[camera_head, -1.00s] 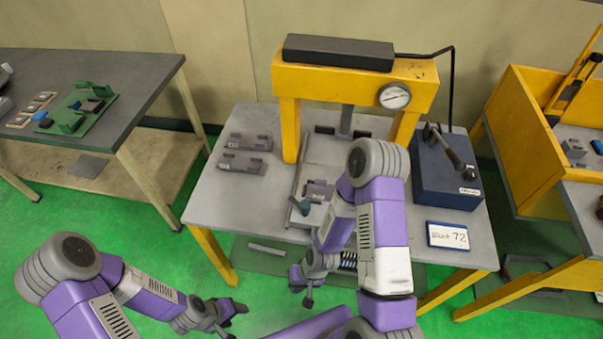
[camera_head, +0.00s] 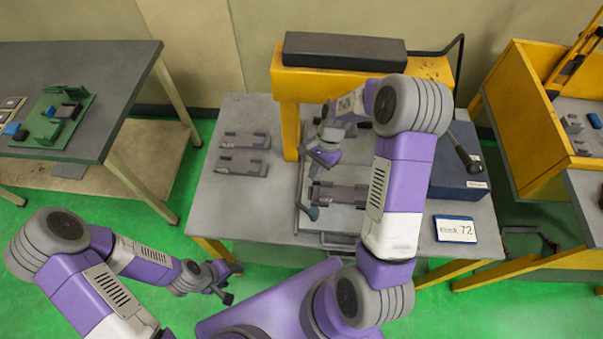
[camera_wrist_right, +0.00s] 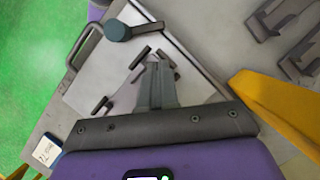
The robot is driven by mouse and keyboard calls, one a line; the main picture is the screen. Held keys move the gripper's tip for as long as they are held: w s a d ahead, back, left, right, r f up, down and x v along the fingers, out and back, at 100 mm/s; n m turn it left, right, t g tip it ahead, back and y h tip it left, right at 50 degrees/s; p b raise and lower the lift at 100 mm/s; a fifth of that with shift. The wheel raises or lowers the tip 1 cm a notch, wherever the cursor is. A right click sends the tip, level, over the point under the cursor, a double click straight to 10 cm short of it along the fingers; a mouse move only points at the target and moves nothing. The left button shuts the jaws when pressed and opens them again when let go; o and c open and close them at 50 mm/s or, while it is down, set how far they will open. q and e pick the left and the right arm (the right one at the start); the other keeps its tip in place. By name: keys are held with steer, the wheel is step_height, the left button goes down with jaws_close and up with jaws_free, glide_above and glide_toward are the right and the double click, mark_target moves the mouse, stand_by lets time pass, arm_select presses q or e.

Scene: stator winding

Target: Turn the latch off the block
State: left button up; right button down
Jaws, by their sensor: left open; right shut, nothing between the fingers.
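The latch has a round teal knob (camera_head: 312,213) at the front left corner of a pale plate. In the right wrist view, the latch (camera_wrist_right: 118,30) has a short grey arm pointing right, with a visible gap to the block. The dark grey block (camera_head: 340,195) sits on the plate, and its prongs (camera_wrist_right: 140,57) show partly behind my fingers in the wrist view. My right gripper (camera_wrist_right: 157,72) is shut and empty, over the plate and block, apart from the latch. My left gripper (camera_head: 222,288) is open and empty, off the table's front left.
A yellow press (camera_head: 290,100) spans the back of the table. Two grey brackets (camera_head: 243,152) lie at left. A blue box (camera_head: 460,165) with a lever and a "Block 72" sign (camera_head: 455,229) are at right. My right arm covers part of the table.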

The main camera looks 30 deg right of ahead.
mark_target(298, 206)
steer(key=x, duration=0.6)
steer(key=s+x, duration=0.1)
steer(key=x, duration=0.2)
steer(key=shift+r, duration=0.1)
arm_select(q)
steer(key=shift+s+f, duration=0.15)
steer(key=shift+s, duration=0.3)
arm_select(e)
steer(key=shift+a+f, duration=0.1)
steer(key=shift+f, duration=0.2)
arm_select(q)
steer(key=shift+f+b, duration=0.15)
steer(key=shift+b, duration=0.2)
arm_select(e)
steer(key=shift+a+n+g, duration=0.4)
steer(key=shift+a+n, duration=0.2)
steer(key=shift+n, duration=0.5)
steer(key=shift+a+n+h, duration=0.3)
steer(key=shift+a+n, duration=0.1)
steer(key=shift+n, duration=0.3)
arm_select(q)
steer(key=shift+f+b, duration=0.35)
steer(key=shift+f, duration=0.05)
arm_select(e)
steer(key=shift+s+a+n+g+h, duration=0.2)
steer(key=shift+a+n+g+h, duration=0.25)
steer(key=shift+n, duration=0.55)
steer(key=shift+s+a+n+g+h, duration=0.2)
steer(key=shift+a+n, duration=0.35)
steer(key=shift+n, duration=0.45)
